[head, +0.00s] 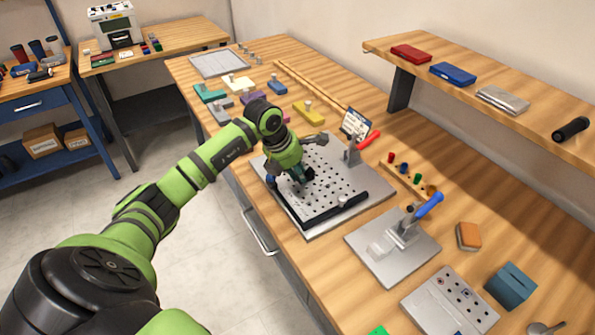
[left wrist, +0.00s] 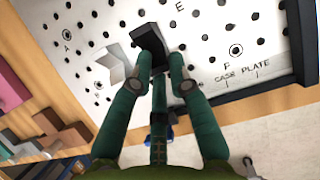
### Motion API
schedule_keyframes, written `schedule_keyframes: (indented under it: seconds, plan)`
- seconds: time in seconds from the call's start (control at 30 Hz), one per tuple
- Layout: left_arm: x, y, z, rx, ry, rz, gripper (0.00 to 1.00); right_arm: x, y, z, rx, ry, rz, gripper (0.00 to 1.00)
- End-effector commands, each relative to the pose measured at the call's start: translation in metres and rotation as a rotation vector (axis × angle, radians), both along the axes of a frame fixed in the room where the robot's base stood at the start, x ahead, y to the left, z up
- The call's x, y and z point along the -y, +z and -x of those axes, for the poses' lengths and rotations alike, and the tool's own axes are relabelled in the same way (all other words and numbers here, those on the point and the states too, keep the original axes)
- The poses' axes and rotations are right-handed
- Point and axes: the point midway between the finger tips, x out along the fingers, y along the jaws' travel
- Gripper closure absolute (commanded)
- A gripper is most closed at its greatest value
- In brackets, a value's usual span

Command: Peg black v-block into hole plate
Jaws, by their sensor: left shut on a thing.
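My left gripper (head: 300,178) reaches down over the left part of the grey hole plate (head: 345,172). In the left wrist view the plate (left wrist: 205,55) shows rows of round holes, letters and the words CASE PLATE. The green fingers of the left gripper (left wrist: 160,68) are shut on the black v-block (left wrist: 149,42), which sits tilted in that picture. I cannot tell whether its underside touches the plate or is in any hole. In the head view the block is not clear behind the fingers. My right gripper is not in view.
A pale angled block (left wrist: 116,68) stands on the plate beside the held block. A black L-shaped fence (head: 325,215) edges the plate's near side. A red-handled clamp (head: 352,153) stands at its far side. A blue-handled clamp fixture (head: 405,235) is nearer right.

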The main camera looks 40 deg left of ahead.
Motion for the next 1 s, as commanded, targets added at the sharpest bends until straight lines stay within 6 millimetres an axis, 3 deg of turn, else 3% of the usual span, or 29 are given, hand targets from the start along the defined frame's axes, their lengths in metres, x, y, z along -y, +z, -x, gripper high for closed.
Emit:
schedule_keyframes:
  seconds: [0.07, 0.1, 0.17, 0.57, 0.73, 1.0]
  plan:
    - [0.0, -0.002, 0.0, 0.001, 0.0, 0.0, 1.0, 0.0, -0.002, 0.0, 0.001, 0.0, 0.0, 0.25]
    - [0.0, -0.002, 0.0, 0.001, 0.0, 0.0, 0.77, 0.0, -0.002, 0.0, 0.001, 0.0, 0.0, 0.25]
    - [0.0, -0.001, 0.0, 0.001, 0.0, 0.0, 0.53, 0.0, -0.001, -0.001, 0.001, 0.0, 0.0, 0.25]
    - [-0.001, 0.002, 0.001, 0.001, 0.001, -0.002, 0.53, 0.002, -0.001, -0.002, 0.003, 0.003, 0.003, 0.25]
    - [-0.006, 0.025, 0.009, 0.003, 0.0, -0.005, 0.53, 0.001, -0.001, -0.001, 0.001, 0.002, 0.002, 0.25]
    - [-0.014, 0.078, 0.03, 0.003, 0.001, -0.005, 0.53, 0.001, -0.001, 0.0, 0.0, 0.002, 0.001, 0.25]
